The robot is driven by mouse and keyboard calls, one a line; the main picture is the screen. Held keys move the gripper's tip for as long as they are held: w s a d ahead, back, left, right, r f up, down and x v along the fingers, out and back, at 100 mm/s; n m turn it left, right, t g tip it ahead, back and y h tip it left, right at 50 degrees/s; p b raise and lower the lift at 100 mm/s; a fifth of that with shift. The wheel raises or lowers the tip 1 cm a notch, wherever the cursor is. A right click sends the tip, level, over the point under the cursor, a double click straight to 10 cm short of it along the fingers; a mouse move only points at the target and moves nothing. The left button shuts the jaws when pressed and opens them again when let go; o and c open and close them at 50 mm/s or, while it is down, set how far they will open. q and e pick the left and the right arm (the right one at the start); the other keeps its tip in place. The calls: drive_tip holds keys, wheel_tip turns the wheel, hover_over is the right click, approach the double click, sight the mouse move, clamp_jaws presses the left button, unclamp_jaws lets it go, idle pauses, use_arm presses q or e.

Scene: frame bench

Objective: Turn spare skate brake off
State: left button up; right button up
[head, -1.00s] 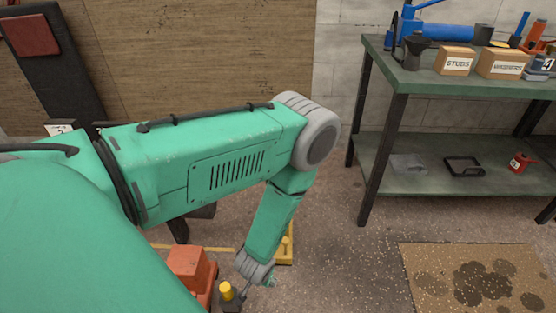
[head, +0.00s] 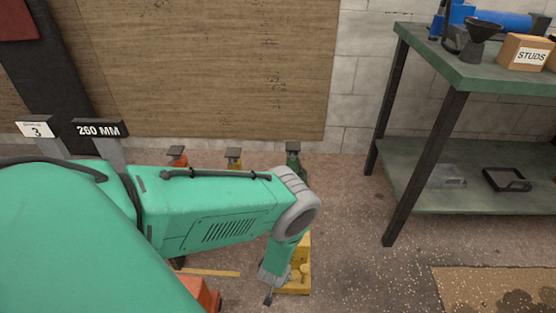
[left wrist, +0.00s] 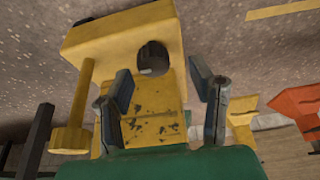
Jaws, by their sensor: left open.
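A yellow skate (head: 297,283) stands on the floor beside my left gripper, partly hidden by my arm. In the left wrist view the yellow skate (left wrist: 155,128) has worn, chipped paint and a dark round knob (left wrist: 153,57). A yellow post with a thick round end (left wrist: 72,138) stands at its left side; it may be the brake lever. My left gripper (head: 270,294) points down by the skate. In the wrist view its fingers (left wrist: 160,68) are spread apart and empty, with the dark knob between them in the picture. Contact cannot be told. My right gripper is out of view.
An orange skate (head: 206,296) is partly hidden by my arm. Orange (head: 178,157), yellow (head: 233,158) and green (head: 292,160) stands are by the wall. A green bench (head: 480,75) with a STUDS box (head: 525,53) is at right.

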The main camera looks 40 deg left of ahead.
use_arm(q)
drive_tip(key=shift+x, duration=0.9)
drive_tip(key=shift+f+b, duration=0.2)
drive_tip(key=shift+b, duration=0.25)
drive_tip(key=shift+w+d+r, duration=0.15)
drive_tip(key=shift+d+r, duration=0.1)
drive_tip(key=shift+d, duration=0.25)
drive_tip(key=shift+a+f, duration=0.25)
drive_tip(key=shift+a, duration=0.05)
drive_tip(key=c, duration=0.9)
drive_tip(key=shift+a, duration=0.2)
clamp_jaws()
drive_tip(key=shift+d, duration=0.25)
drive_tip(key=shift+a+m+h, duration=0.15)
drive_tip(key=shift+m+h, duration=0.25)
drive_tip(key=shift+m, duration=1.1)
drive_tip(key=m+h, duration=0.1)
drive_tip(key=m, duration=0.1)
drive_tip(key=m+t+h, duration=0.1)
drive_tip(key=m, duration=0.2)
drive_tip(key=shift+m, duration=0.3)
drive_tip(key=m+h, duration=0.1)
drive_tip(key=m, duration=0.2)
drive_tip(key=shift+h, duration=0.3)
drive_tip(key=shift+m+g+h, duration=0.5)
drive_tip(key=shift+m+g, duration=0.1)
drive_tip(key=shift+m, duration=1.6)
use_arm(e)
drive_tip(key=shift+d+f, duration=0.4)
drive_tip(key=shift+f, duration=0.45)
